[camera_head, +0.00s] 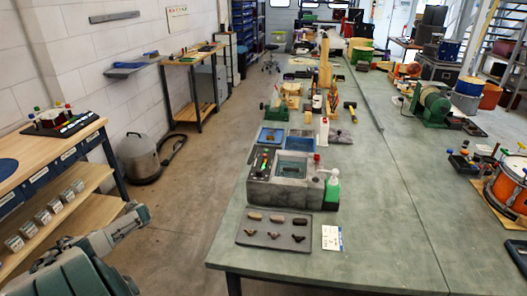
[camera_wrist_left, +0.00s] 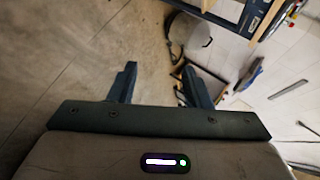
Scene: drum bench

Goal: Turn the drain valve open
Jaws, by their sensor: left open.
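I cannot pick out the drain valve for certain in the head view. A grey machine (camera_head: 268,192) with a recessed basin stands on the near part of the long green bench (camera_head: 375,225). A small red part (camera_head: 317,158) shows at its right rear corner, too small to identify. My left arm comes in at the lower left of the head view, over the floor and well apart from the machine. In the left wrist view my left gripper (camera_wrist_left: 159,75) is open, with nothing between its fingers. My right gripper is not in view.
A green-labelled bottle (camera_head: 332,190) stands against the machine's right side. A dark tray (camera_head: 274,238) of small parts and a white card (camera_head: 332,238) lie in front. A drum (camera_head: 508,187) is at the far right. A grey vacuum (camera_head: 140,158) stands on the floor. The bench's right middle is clear.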

